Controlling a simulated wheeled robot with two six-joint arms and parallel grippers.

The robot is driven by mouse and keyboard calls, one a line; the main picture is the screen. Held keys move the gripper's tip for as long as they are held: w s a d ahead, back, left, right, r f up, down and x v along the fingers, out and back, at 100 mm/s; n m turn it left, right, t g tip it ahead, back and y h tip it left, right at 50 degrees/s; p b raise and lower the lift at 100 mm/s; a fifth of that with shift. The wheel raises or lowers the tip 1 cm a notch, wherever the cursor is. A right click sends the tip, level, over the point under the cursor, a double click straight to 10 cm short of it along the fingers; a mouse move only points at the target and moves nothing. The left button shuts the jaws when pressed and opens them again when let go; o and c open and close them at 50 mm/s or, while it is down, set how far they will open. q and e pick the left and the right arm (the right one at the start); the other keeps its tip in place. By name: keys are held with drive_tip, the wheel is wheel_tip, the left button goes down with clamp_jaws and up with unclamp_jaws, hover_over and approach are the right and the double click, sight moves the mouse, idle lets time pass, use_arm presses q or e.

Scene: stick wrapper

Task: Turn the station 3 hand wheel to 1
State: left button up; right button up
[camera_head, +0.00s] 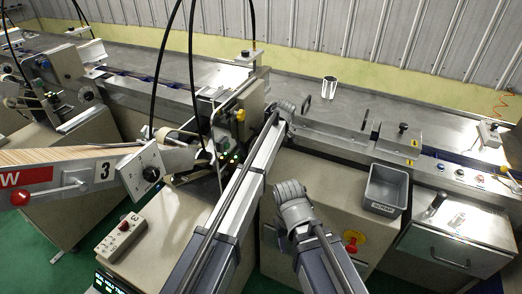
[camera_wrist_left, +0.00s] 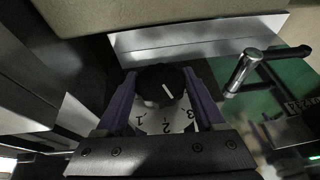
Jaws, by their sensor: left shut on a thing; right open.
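In the left wrist view, my left gripper (camera_wrist_left: 162,88) is shut on a black round knob (camera_wrist_left: 154,76), one purple finger on each side. The knob's white mark points down and right, toward the side of 2 and 3. A pale dial plate (camera_wrist_left: 158,122) below it carries 1, 2 and 3. My left gripper cannot be made out there. My right gripper (camera_head: 292,196) is open, with nothing visible in it, in front of the beige cabinet.
A silver lever (camera_wrist_left: 243,70) stands right of the held knob. In the head view, a grey bin (camera_head: 385,190) hangs at the right and a red and yellow switch (camera_head: 354,241) sits below. A red-button box (camera_head: 122,236) is lower left.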

use_arm(q)
drive_tip(key=shift+g+y+b, duration=0.3)
drive_tip(key=shift+g+y, duration=0.2)
drive_tip(key=shift+g, duration=0.5)
drive_tip(key=shift+m, duration=0.3)
drive_tip(key=o, duration=1.4)
drive_tip(key=shift+c, duration=0.2)
drive_tip(key=p+v, duration=0.7)
drive_tip(key=shift+d+r, duration=0.2)
drive_tip(key=shift+r, duration=0.15)
